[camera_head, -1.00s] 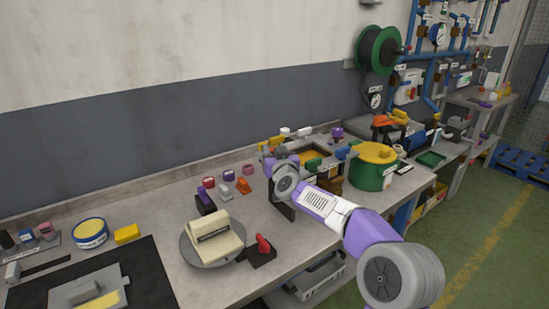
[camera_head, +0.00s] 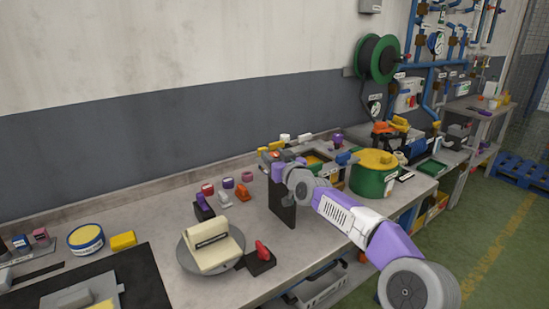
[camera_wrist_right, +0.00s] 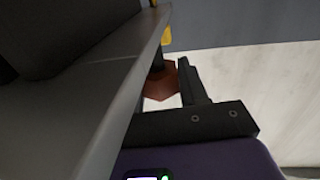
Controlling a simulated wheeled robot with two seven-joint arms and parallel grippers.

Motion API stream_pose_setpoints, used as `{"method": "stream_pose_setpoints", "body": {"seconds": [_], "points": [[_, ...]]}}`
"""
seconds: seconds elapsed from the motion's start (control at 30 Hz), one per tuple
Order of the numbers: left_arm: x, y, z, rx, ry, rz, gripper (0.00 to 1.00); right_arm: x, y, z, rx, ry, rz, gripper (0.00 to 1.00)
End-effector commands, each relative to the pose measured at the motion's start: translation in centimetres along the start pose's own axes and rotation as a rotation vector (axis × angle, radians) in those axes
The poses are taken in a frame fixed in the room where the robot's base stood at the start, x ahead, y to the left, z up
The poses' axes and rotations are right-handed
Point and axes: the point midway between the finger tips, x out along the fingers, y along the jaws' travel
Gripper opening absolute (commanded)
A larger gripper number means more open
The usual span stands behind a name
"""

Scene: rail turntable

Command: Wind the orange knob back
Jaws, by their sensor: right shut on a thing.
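The orange knob (camera_wrist_right: 161,84) shows in the right wrist view as a brownish-orange, angular piece beside a dark finger of my right gripper (camera_wrist_right: 174,77). The gripper is shut on it; the other finger is hard to make out. In the head view my right gripper (camera_head: 272,165) is at the middle of the bench, above and behind an upright dark panel (camera_head: 282,208). The knob cannot be made out there, with the wrist and the clutter around it. My left gripper is not in view.
A round turntable (camera_head: 184,262) bears a cream block, with a red lever (camera_head: 262,250) beside it. Small coloured parts, including an orange one (camera_head: 242,192), stand left of the gripper. A green drum (camera_head: 370,183) stands to the right. A grey surface fills the wrist view's left side.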

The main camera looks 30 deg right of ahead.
Motion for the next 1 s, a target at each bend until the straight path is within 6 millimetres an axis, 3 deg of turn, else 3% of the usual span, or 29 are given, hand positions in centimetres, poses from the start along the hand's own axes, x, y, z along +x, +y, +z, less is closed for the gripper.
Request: {"method": "stream_pose_setpoints", "body": {"seconds": [0.37,0.4,0.53,1.0], "points": [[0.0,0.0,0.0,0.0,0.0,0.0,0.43,-0.01,0.04,-0.19,0.001,0.005,0.0,0.13],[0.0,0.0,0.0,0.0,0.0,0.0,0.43,-0.01,0.04,-0.2,0.001,0.005,0.0,0.46],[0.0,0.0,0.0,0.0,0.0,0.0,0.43,0.0,0.02,-0.18,0.0,0.004,0.0,0.64],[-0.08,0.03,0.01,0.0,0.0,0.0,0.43,-0.95,0.28,-0.11,0.0,0.003,0.003,0.64]]}}
